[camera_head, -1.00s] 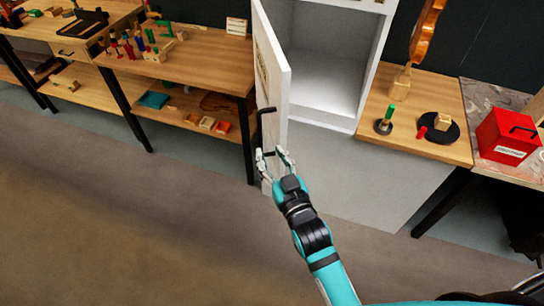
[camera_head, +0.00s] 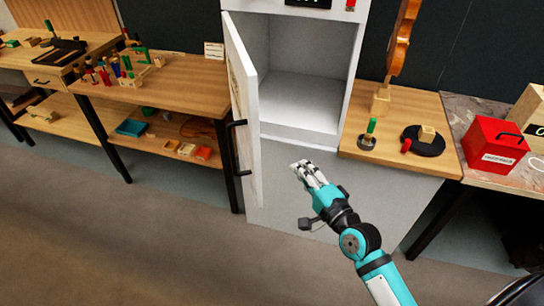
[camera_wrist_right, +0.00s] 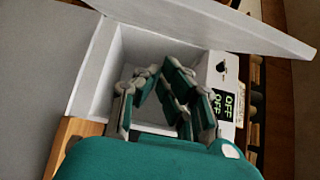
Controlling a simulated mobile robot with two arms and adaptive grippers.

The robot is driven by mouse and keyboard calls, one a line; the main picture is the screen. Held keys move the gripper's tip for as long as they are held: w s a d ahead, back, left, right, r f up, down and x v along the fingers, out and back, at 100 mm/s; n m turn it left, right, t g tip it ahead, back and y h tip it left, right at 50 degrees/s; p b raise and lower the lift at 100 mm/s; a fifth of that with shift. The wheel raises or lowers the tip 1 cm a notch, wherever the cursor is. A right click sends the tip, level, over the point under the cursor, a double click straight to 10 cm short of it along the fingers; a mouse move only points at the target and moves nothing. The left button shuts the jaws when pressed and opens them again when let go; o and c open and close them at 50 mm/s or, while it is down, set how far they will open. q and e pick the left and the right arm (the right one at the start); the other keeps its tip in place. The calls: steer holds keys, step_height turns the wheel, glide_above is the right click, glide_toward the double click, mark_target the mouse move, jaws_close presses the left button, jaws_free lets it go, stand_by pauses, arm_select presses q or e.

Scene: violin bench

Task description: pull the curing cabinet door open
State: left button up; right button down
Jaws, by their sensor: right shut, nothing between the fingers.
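The white curing cabinet (camera_head: 345,90) stands open, its empty light interior facing me. Its door (camera_head: 241,85) is swung outward on the left side, with a dark bar handle (camera_head: 238,150) on its outer face. My right gripper (camera_head: 308,172) is shut and empty, in front of the lower cabinet, to the right of the door and apart from the handle. In the right wrist view, the gripper fingers (camera_wrist_right: 165,85) show before the cabinet opening, with the door (camera_wrist_right: 225,22) across the top and a control panel (camera_wrist_right: 222,80) reading OFF beside it. My left gripper is not in view.
A wooden bench (camera_head: 180,92) with tools and a lower shelf stands left, close to the door. At right, a wooden table (camera_head: 435,110) bears a violin (camera_head: 402,40) and a black disc. A red box (camera_head: 492,145) sits farther right. The floor in front is clear.

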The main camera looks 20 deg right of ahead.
steer(key=w+a+p, duration=0.2)
steer(key=w+a, duration=0.3)
steer(key=w, duration=0.2)
steer(key=shift+a, duration=0.15)
stand_by(0.3)
